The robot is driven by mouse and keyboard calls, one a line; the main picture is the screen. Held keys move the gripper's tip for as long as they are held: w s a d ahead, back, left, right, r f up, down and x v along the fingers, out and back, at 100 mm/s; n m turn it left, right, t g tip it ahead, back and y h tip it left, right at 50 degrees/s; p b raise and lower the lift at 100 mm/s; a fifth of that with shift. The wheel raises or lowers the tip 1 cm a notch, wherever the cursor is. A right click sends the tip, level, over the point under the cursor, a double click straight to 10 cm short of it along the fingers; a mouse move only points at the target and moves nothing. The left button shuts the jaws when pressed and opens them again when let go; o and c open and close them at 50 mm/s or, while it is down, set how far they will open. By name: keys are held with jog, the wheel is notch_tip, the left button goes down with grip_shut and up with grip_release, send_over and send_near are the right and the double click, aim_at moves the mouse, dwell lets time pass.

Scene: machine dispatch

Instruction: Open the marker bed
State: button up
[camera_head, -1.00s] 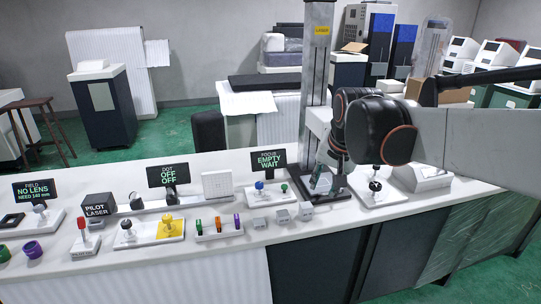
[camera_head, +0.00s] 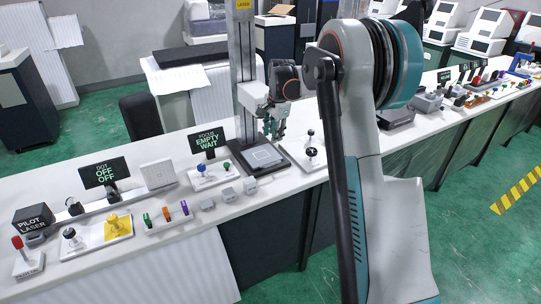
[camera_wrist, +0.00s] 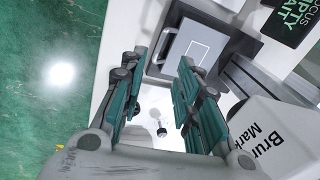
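The marker (camera_head: 247,85) is a tall grey column with a white head over a dark square bed. The bed (camera_head: 238,148) holds a pale square plate. In the wrist view the bed (camera_wrist: 228,42) lies beyond my fingertips, and the white marker head (camera_wrist: 262,128) with cut-off lettering is at right. My gripper (camera_head: 274,128) is beside the marker head, above the bed's right side.
A white base with black knobs (camera_head: 310,152) stands right of the bed; a black knob shows between my fingers in the wrist view (camera_wrist: 162,131). The focus sign (camera_head: 208,139) reads "EMPTY WAIT". Small grey blocks (camera_head: 229,195) sit in front. My arm hides part of the bench.

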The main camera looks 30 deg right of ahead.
aim_at(273, 164)
jog(key=shift+m, duration=0.7)
jog(key=b+x, duration=0.1)
jog(key=x, duration=0.4)
jog(key=d+b+x, duration=0.1)
jog(key=x, duration=0.5)
jog(key=w+d+b+x, duration=0.1)
jog(key=x, duration=0.5)
jog(key=shift+d, duration=0.2)
grip_shut()
